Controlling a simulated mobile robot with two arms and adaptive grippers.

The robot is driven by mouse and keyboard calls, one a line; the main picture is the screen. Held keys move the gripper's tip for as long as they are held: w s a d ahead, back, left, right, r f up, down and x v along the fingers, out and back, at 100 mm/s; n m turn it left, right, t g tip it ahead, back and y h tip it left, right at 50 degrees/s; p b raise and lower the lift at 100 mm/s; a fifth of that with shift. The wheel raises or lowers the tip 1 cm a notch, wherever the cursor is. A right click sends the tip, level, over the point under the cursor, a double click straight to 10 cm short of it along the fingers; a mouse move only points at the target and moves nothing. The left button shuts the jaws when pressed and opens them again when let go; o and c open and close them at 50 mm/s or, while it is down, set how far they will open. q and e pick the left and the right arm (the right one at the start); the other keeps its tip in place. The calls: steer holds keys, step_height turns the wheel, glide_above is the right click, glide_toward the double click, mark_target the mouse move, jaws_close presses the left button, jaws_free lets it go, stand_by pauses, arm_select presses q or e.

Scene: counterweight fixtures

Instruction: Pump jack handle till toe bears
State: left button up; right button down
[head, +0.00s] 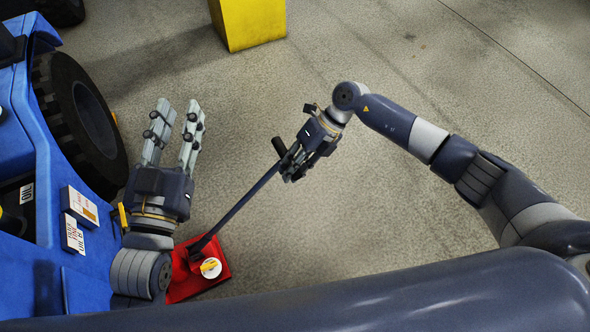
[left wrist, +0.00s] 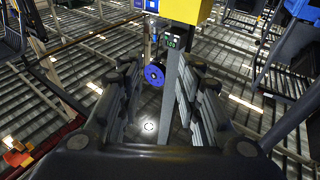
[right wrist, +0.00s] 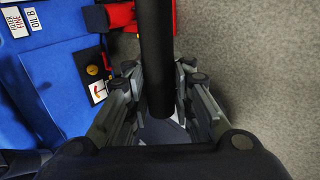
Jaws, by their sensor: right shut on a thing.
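The red jack (head: 182,285) stands on the floor beside the blue vehicle (head: 52,215). A white round dial or disc with a yellow mark (head: 211,268) is on it. Its long dark handle (head: 238,207) slants up to the right, with a black grip end (head: 279,146). My right gripper (head: 296,165) is shut on the handle near that end. The right wrist view shows the handle (right wrist: 156,45) between its fingers. My left gripper (head: 179,112) is open and empty, fingers pointing up the picture, left of the handle. The jack's toe cannot be made out.
A black tyre (head: 85,125) is on the vehicle at the left. Small labelled boxes (head: 78,207) lie on the blue body near my left wrist. A yellow block (head: 250,22) stands at the top. The concrete floor right of the handle is clear.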

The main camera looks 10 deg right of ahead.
arm_select(q)
steer(key=r+t, duration=0.1)
steer(key=s+r+t, duration=0.1)
steer(key=r, duration=0.1)
steer(key=r+t+h, duration=0.1)
steer(key=r, duration=0.1)
steer(key=shift+s+d+b, duration=0.1)
steer(key=shift+s+b, duration=0.2)
steer(key=shift+b, duration=0.1)
arm_select(e)
steer(key=shift+w+d+f, duration=0.2)
steer(key=shift+d+f, duration=0.15)
steer(key=shift+d, duration=0.2)
arm_select(q)
steer(key=shift+r, duration=0.1)
